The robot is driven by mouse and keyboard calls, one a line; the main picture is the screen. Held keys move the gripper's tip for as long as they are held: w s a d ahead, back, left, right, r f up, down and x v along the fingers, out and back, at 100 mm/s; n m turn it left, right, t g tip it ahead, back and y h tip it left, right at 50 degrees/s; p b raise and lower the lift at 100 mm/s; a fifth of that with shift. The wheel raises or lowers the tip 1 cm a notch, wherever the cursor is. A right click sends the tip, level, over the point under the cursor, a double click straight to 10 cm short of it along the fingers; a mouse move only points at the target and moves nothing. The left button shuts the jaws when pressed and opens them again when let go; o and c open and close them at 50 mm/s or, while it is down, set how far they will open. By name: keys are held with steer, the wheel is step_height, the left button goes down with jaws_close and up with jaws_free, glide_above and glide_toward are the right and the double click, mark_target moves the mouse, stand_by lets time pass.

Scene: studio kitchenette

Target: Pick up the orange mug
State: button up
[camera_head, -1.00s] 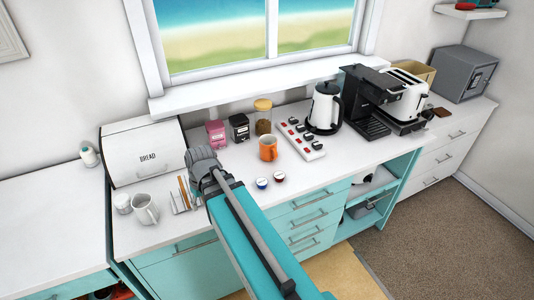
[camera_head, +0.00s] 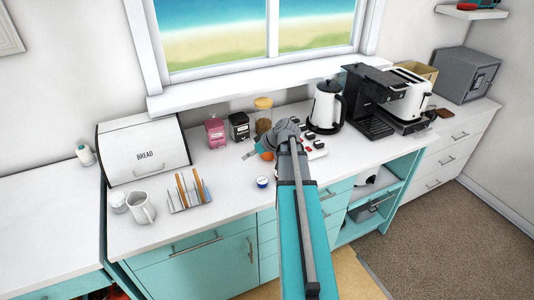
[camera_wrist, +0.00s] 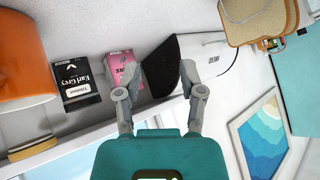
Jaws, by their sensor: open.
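The orange mug (camera_head: 268,156) stands on the white counter, mostly hidden behind my arm in the head view. In the wrist view the mug (camera_wrist: 24,58) is large and close at the left edge, partly cut off. My gripper (camera_wrist: 160,93) is open, with nothing between its fingers, and the mug lies outside them to the left. In the head view my gripper (camera_head: 252,152) points left in front of the mug's place; whether it touches the mug cannot be told there.
A black tea box (camera_head: 239,127), a pink box (camera_head: 215,133) and a glass jar (camera_head: 263,114) stand behind. The bread bin (camera_head: 146,151), toast rack (camera_head: 189,201) and white mug (camera_head: 141,207) are left. A blue-lidded pod (camera_head: 262,182) lies in front.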

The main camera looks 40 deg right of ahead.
steer(key=s+d+r+t+b, duration=0.1)
steer(key=s+d+t, duration=0.1)
steer(key=d, duration=0.8)
steer(key=s+d+r+t+h+b, duration=0.1)
steer(key=s+d+r+t, duration=0.1)
steer(key=d, duration=0.8)
steer(key=shift+s+d+t+h, duration=0.3)
steer(key=shift+d+t, duration=0.1)
steer(key=shift+t, duration=0.4)
steer(key=shift+w+b, duration=0.15)
steer(key=shift+b, duration=0.15)
steer(key=b+x, duration=0.3)
steer(key=x, duration=0.5)
steer(key=shift+f, duration=0.2)
steer(key=shift+w, duration=0.15)
